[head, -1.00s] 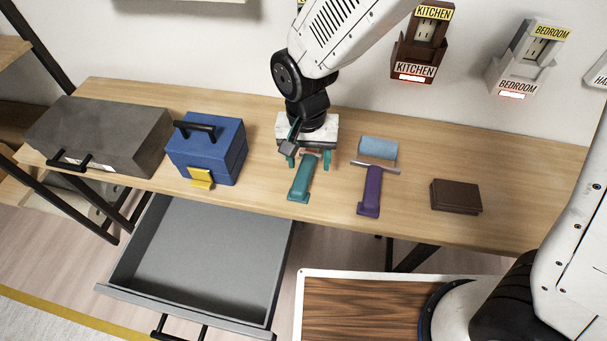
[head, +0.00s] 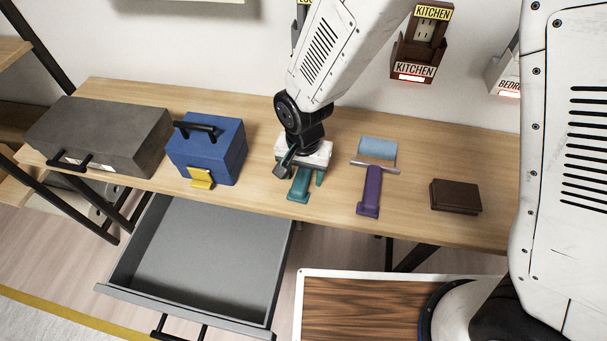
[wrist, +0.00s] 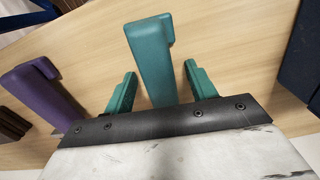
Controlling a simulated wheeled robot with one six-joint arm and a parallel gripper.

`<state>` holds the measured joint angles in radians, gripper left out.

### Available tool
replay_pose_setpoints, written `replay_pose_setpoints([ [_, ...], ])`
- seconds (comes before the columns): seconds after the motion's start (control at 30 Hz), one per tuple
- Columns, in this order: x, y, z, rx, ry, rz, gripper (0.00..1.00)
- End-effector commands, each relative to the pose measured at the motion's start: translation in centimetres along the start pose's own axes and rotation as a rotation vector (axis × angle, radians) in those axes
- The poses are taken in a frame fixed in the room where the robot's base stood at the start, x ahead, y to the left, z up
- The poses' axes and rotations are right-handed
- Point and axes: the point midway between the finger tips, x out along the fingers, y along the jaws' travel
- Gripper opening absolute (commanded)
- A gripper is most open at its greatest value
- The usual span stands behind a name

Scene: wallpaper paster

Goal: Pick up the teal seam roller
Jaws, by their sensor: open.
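The teal seam roller (head: 299,189) lies on the wooden table, its handle pointing toward the front edge. Its roller end is hidden under my gripper in the head view. My gripper (head: 304,176) is low over it, pointing down. In the wrist view the teal handle (wrist: 153,60) stands between the two teal fingers of my gripper (wrist: 160,82), with a gap on each side. The jaws are open and do not hold it.
A purple-handled roller (head: 370,190) with a light blue cylinder lies to the right, and a dark brown block (head: 456,196) beyond it. A blue toolbox (head: 207,150) and a grey case (head: 100,135) stand left. An open grey drawer (head: 200,250) juts out below the table.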

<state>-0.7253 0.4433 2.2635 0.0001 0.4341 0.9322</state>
Motion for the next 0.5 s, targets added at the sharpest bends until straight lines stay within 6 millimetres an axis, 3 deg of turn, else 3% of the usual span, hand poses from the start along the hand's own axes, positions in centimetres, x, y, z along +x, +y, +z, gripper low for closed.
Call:
replay_pose_setpoints([
  [0.5, 0.33, 0.02, 0.01, 0.000, 0.000, 0.001, 0.54],
])
